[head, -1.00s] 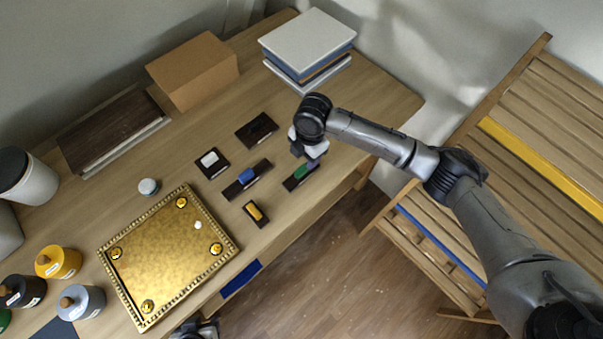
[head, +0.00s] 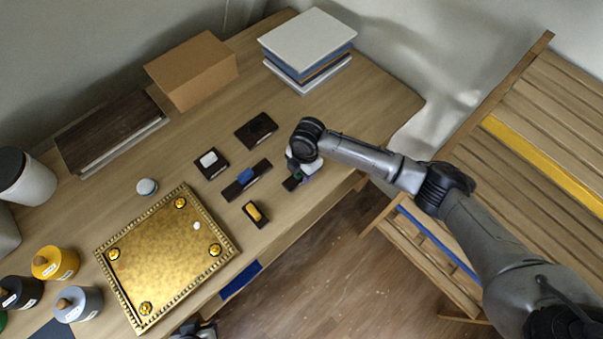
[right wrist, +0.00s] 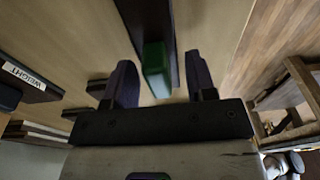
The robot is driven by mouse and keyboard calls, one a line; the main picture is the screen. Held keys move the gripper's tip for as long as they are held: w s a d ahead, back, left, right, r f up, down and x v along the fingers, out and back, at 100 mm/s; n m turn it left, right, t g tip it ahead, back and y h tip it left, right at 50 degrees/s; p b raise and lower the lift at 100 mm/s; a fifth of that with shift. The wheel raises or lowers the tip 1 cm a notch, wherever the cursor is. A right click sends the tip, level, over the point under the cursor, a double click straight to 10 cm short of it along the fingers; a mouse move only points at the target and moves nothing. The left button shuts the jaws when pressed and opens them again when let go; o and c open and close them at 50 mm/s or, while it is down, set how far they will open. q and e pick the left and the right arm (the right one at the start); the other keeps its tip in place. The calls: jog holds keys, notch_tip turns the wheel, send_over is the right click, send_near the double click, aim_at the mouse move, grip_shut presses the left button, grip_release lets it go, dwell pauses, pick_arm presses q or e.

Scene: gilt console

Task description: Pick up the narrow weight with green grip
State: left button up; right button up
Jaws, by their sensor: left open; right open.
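The narrow weight with green grip (head: 290,184) lies near the table's front edge, mostly hidden under my right gripper (head: 302,174) in the head view. In the right wrist view its dark body runs up to the top edge, and its green grip (right wrist: 155,70) stands between the two fingers of the right gripper (right wrist: 160,62). The fingers are open, one on each side of the grip, with a visible gap on the right; the left finger is closer to it. My left gripper (head: 198,331) is partly in view at the bottom edge of the head view, open and away from the weights.
Close by lie a blue-grip weight (head: 246,176), a yellow-grip weight (head: 254,212), a white-grip weight (head: 210,161) and a dark block (head: 256,130). A gilt tray (head: 150,262) lies left, books (head: 308,44) behind. A slatted bench (head: 545,130) stands right.

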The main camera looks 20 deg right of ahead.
jog(key=shift+c, duration=0.5)
jog(key=shift+r, duration=0.1)
grip_shut()
